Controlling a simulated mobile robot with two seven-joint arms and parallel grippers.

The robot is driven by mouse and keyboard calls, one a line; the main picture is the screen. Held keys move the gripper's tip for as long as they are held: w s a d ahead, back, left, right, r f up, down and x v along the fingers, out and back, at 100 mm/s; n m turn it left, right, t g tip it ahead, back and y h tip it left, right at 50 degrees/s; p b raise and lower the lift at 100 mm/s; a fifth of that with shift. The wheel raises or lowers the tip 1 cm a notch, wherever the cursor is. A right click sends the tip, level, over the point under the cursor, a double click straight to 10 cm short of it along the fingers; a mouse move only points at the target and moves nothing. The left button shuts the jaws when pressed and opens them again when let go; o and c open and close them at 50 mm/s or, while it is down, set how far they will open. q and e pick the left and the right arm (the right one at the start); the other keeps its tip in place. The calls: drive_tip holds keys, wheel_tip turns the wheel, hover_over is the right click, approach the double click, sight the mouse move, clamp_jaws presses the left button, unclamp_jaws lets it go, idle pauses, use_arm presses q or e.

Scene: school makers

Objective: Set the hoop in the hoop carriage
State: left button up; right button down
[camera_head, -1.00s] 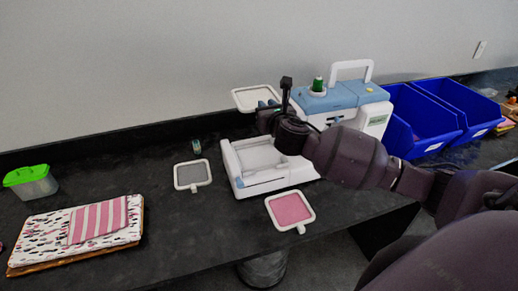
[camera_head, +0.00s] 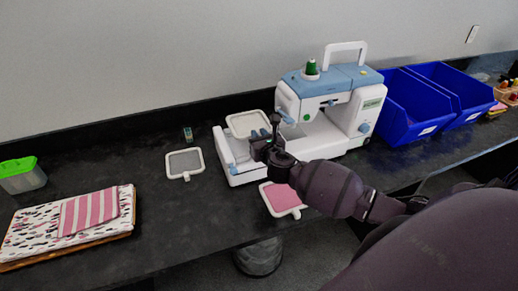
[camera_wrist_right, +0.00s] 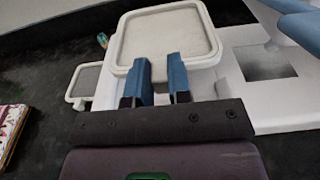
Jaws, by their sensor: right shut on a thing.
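A white-framed hoop with pale cloth (camera_head: 247,124) is held by my right gripper (camera_head: 264,136) over the left part of the sewing machine's bed. In the right wrist view, the blue fingers (camera_wrist_right: 160,68) are shut on the near edge of the hoop (camera_wrist_right: 168,36), which lies about level. The white and blue embroidery machine (camera_head: 352,112) stands on the dark table. Its hoop carriage, the white arm on the left of the bed (camera_head: 224,151), is partly hidden by the hoop. I cannot tell whether hoop and carriage touch. My left gripper is not in view.
A grey hoop (camera_head: 184,163) lies left of the machine, a pink hoop (camera_head: 281,197) in front, partly under my arm. Blue bins (camera_head: 408,122) stand right. A folded cloth stack (camera_head: 60,232) and green-lidded box (camera_head: 22,180) are left.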

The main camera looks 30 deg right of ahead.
wheel_tip(320, 180, down, 4)
drive_tip(key=shift+f+b, duration=0.2)
drive_tip(key=shift+b, duration=0.5)
drive_tip(key=shift+f, duration=0.15)
drive_tip(key=c, duration=1.1)
unclamp_jaws()
drive_tip(key=shift+o, duration=0.2)
